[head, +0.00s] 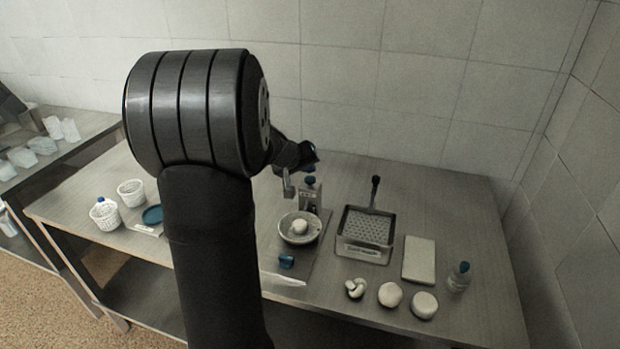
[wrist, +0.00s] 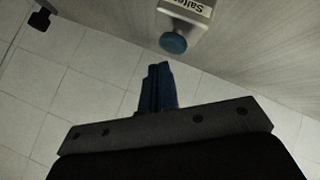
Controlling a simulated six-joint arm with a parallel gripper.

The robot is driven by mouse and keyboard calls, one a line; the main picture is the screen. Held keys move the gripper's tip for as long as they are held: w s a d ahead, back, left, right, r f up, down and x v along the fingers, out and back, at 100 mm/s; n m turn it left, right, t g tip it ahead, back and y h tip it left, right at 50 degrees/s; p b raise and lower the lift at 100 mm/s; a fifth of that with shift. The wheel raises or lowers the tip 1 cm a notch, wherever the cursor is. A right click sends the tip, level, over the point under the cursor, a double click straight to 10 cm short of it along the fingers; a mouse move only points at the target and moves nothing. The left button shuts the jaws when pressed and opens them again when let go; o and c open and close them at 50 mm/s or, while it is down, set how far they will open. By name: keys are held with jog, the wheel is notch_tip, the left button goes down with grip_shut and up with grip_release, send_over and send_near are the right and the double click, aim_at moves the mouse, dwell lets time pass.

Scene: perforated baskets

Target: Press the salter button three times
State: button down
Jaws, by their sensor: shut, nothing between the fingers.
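The salter (head: 311,197) is a grey upright device with a blue button, standing behind a bowl (head: 287,236) that holds a round white piece. In the wrist view the salter's label (wrist: 195,8) is partly cut off at the top edge. Its round blue button (wrist: 173,43) shows in front of my fingertips. My gripper (wrist: 157,68) has its blue fingers shut together and empty, with a visible gap to the button in the picture. In the head view my gripper (head: 309,154) is near the salter's top, partly hidden by my wrist.
Right of the salter stand a perforated basket (head: 367,228) with a handle, a white block (head: 419,260), several round white pieces and a small bottle (head: 459,277). Two white perforated baskets (head: 131,193) are at the left. A wall stands behind the table.

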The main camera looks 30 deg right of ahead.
jog(key=shift+r, duration=2.5)
jog(key=shift+r, duration=1.9)
jog(key=shift+f, duration=0.1)
send_over(308, 180)
jog(key=shift+f, duration=2.85)
